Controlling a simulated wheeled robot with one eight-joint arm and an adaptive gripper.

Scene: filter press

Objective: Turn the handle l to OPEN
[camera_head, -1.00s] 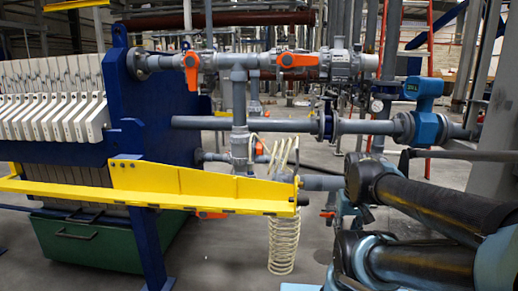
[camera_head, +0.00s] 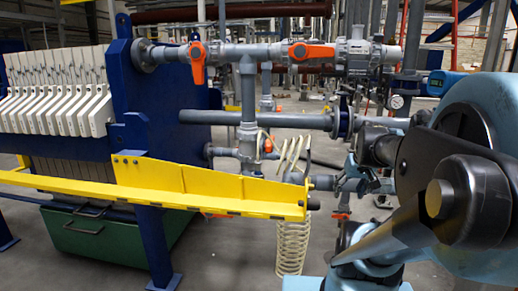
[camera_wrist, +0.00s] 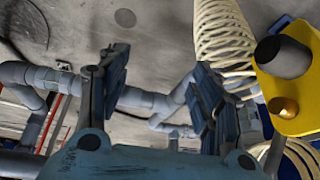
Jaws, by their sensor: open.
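Orange valve handles sit on the grey pipework. The upper left handle (camera_head: 198,63) hangs down across the upper pipe, and the upper right handle (camera_head: 311,51) lies along it. No label shows which one is handle l. My gripper (camera_wrist: 160,78) is open and empty, with its two fingers apart in the wrist view. No orange handle can be made out between them. In the head view my arm fills the right side and hides pipework behind it.
A yellow bracket (camera_head: 215,190) juts out from the blue filter press frame (camera_head: 150,90). A pale coiled hose (camera_head: 292,247) hangs beside its end; the hose (camera_wrist: 222,35) and bracket (camera_wrist: 297,60) are close right of my fingers. Grey pipes run behind. Floor below is open.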

